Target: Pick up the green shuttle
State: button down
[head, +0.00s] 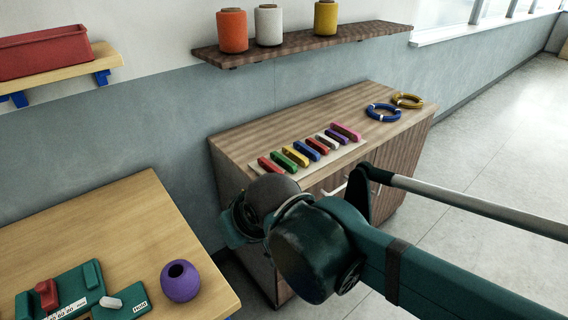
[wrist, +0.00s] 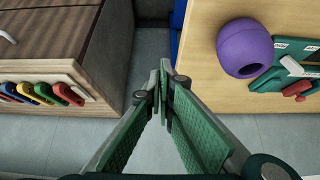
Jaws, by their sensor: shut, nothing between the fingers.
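The green shuttle (head: 283,160) lies on the wooden cabinet, second from the left in a row of coloured shuttles on a pale mat. It sits between a red shuttle (head: 271,166) and a yellow shuttle (head: 295,157).
A desk (head: 110,225) at the left holds a purple ball-shaped object (head: 181,282) and a green device (head: 70,292). The cabinet (head: 225,150) also carries blue and yellow rings (head: 383,113). A shelf (head: 290,47) with several spools hangs above it.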

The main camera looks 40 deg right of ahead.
dwell(0.4)
jog(key=c, duration=2.3)
grip_release()
jog(key=shift+r, duration=0.1)
jog(key=w+d+r+g+p, duration=0.2)
jog(key=w+d+r+p, duration=0.2)
jog(key=w+d+p, duration=0.3)
jog(key=w+d+r+g+p, duration=0.2)
jog(key=w+d+r+p, duration=0.3)
jog(key=w+d+p, duration=0.15)
jog(key=shift+w+d+f+g+p, duration=0.55)
jog(key=shift+w+d+f+p, duration=0.6)
jog(key=shift+d+p, duration=1.5)
jog(key=shift+w+d+f+g+p, duration=0.5)
jog(key=shift+w+d+f+p, duration=0.6)
jog(key=shift+d, duration=2.9)
jog(key=shift+w+d+f+g+p, duration=0.65)
jog(key=shift+w+d+p, duration=0.8)
jog(key=shift+d+p, duration=1.35)
